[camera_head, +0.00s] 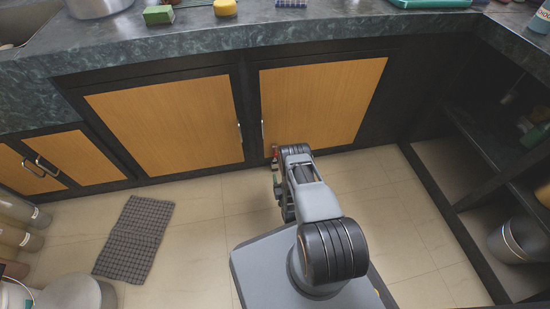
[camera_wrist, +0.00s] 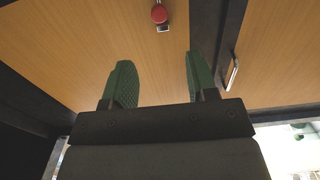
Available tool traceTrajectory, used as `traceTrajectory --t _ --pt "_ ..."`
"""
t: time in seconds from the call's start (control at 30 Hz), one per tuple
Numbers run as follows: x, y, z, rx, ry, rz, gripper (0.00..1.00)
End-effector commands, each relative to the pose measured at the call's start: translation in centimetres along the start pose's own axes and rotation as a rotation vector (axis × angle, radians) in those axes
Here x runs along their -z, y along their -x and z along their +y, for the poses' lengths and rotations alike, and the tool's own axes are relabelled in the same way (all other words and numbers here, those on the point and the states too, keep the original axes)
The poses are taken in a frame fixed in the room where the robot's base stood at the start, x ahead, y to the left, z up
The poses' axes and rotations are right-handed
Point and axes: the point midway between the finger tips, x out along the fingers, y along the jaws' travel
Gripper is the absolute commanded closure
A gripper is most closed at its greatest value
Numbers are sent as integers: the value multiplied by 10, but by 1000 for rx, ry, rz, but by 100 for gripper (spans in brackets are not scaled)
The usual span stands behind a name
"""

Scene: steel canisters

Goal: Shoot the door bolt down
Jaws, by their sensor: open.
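The door bolt shows in the wrist view as a round red knob (camera_wrist: 159,14) with a small metal piece (camera_wrist: 163,29) beside it, on a wood-coloured cabinet door (camera_wrist: 110,45). My gripper (camera_wrist: 158,62) has green pads and is open and empty. The knob lies beyond the fingertips, near the top edge of the picture, apart from both fingers. In the head view my arm reaches to the cabinet front, low by the right door (camera_head: 322,100). A small red spot shows there by my gripper, mostly hidden by the arm.
A bar handle (camera_wrist: 232,72) stands on the neighbouring door, right of the fingers. A dark counter (camera_head: 200,45) overhangs the doors. Open shelves (camera_head: 480,140) stand at the right. A grey mat (camera_head: 135,240) lies on the tiled floor, otherwise clear before the doors.

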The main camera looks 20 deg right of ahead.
Motion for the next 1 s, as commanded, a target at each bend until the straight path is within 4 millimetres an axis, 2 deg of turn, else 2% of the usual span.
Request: traceTrajectory --t 0.17,0.6,0.8,1.0 --pt "-5 -18 1 -2 0 13 47" --pt "-5 -100 2 -3 -1 10 47" --pt "-4 -122 2 -4 -1 8 47" --pt "-3 -131 2 -4 -1 7 47"
